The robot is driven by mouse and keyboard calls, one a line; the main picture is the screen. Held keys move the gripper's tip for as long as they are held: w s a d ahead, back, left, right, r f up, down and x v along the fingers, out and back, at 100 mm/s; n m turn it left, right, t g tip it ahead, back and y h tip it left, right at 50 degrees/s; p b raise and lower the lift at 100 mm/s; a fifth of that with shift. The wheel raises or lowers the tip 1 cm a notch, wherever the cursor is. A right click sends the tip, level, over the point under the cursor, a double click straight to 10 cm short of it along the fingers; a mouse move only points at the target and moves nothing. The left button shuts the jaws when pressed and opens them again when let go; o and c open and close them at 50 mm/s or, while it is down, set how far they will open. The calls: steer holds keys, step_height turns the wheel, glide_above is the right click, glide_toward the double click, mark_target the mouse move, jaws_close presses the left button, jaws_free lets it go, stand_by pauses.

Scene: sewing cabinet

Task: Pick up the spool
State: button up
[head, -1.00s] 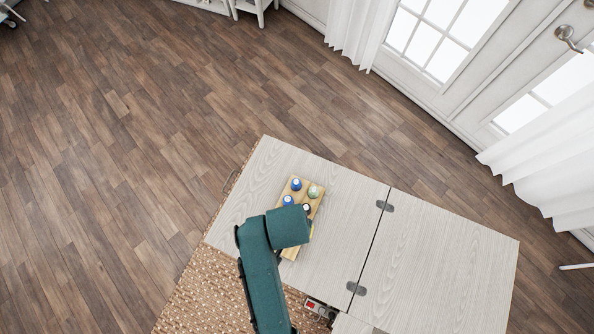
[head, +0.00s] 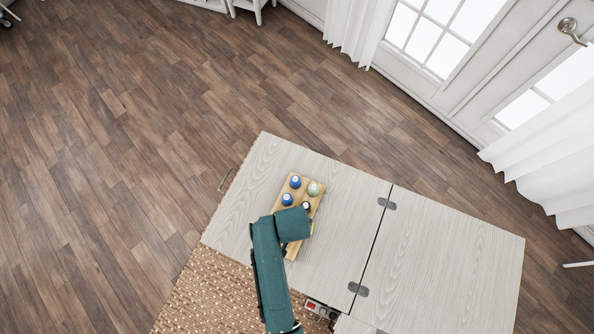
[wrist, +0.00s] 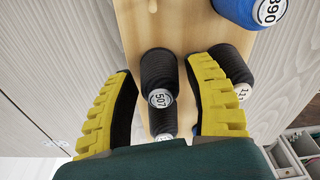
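In the wrist view a black spool labelled 507 (wrist: 160,75) stands on a wooden board (wrist: 190,18), between the two yellow-padded fingers of my gripper (wrist: 158,70). The fingers are apart, with gaps visible beside the spool, so the gripper is open. Another dark spool (wrist: 163,137) shows partly beyond it, between the fingers. A further dark spool (wrist: 232,65) is just right of the right finger, partly hidden by it. In the head view my arm hides the gripper and part of the board.
A blue spool labelled 390 (wrist: 250,10) is at the wrist view's top right. In the head view, two blue spools (head: 295,181) (head: 287,199) and a pale green one (head: 313,188) stand on the board, on the pale cabinet top (head: 345,205). A compartmented tray (wrist: 303,148) lies lower right.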

steer(key=c, duration=0.6)
step_height(320, 180, up, 10)
steer(key=shift+p, duration=1.05)
steer(key=shift+c, duration=0.2)
